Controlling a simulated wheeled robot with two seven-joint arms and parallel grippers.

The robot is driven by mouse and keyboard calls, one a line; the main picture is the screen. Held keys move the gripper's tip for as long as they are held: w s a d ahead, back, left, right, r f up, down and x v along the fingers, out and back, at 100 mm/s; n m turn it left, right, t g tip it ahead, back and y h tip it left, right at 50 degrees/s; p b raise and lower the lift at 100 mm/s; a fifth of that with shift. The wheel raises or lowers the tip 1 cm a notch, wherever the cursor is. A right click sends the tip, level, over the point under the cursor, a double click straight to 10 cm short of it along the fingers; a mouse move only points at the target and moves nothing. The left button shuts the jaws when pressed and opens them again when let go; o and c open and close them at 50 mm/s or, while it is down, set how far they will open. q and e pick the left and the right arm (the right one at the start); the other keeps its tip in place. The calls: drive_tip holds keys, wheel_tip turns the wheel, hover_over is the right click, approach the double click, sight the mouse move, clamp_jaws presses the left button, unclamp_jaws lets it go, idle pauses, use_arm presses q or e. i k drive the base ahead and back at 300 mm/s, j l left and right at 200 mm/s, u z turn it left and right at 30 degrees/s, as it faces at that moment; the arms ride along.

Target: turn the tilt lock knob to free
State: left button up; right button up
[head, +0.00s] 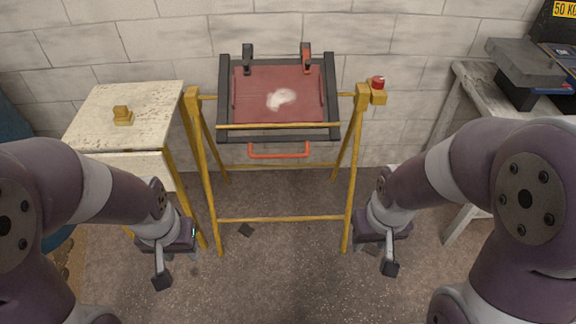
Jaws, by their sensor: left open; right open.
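The tilt lock knob (378,82) is a small red knob on a yellow block at the top right corner of the yellow stand (285,220). Its exact setting is too small to read. The stand carries a dark tilting frame (223,100) with a red panel (255,82) that has a white smudge. My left gripper (166,264) is open and empty, low at the left of the stand. My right gripper (387,256) is open and empty, low at the right of the stand and well below the knob.
Two clamps, one black (247,57) and one red (306,57), sit on the frame's top edge. A red handle (279,155) hangs below it. A pale table (95,107) holds a yellow block (122,116) at left. A grey bench (466,85) with equipment stands at right.

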sight(378, 82)
drive_tip(key=i+l+z, duration=0.15)
drive_tip(key=i+l, duration=0.35)
drive_tip(key=l, duration=0.2)
drive_tip(key=i+l+z, duration=0.1)
drive_tip(key=i+l, duration=0.4)
drive_tip(key=l, duration=0.1)
